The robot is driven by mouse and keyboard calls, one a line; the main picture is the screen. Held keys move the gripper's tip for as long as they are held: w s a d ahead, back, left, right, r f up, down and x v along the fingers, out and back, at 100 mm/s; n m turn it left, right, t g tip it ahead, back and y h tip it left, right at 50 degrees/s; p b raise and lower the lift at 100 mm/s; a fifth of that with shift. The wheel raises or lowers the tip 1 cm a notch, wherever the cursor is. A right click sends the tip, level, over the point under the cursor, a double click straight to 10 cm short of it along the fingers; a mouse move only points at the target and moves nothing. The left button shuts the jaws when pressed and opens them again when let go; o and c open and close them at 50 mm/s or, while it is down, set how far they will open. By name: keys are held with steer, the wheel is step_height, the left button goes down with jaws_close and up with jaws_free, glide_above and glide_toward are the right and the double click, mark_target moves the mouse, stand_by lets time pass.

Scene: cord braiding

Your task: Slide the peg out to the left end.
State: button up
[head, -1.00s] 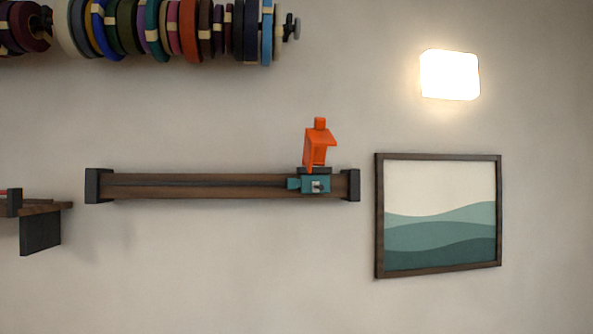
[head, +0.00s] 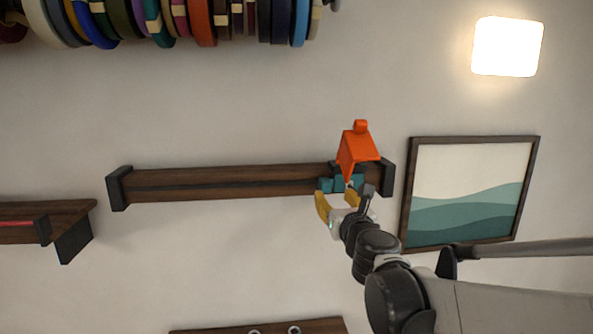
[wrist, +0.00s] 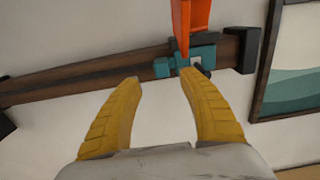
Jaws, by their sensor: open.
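The peg is an orange upright piece (head: 357,150) on a teal carriage (head: 326,185), near the right end of a dark wooden rail (head: 220,182) on the wall. The wrist view shows the orange peg (wrist: 190,22) rising from the teal carriage (wrist: 163,67). My gripper (head: 338,201) is open and empty, just below the carriage in the head view. In the wrist view its two yellow fingers (wrist: 158,82) reach up toward the carriage, the right fingertip close to it. I cannot tell whether they touch. Part of the carriage is hidden by my gripper in the head view.
Black end blocks cap the rail at left (head: 119,188) and right (head: 387,177). A framed picture (head: 412,200) hangs close to the right end. A shelf (head: 45,212) is at the left, and colored rolls (head: 200,22) hang above. The wall below the rail's left part is clear.

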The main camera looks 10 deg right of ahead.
mark_target(327, 185)
steer(key=w+p, duration=0.1)
steer(key=w, duration=0.9)
steer(key=shift+p, duration=0.3)
jaws_close()
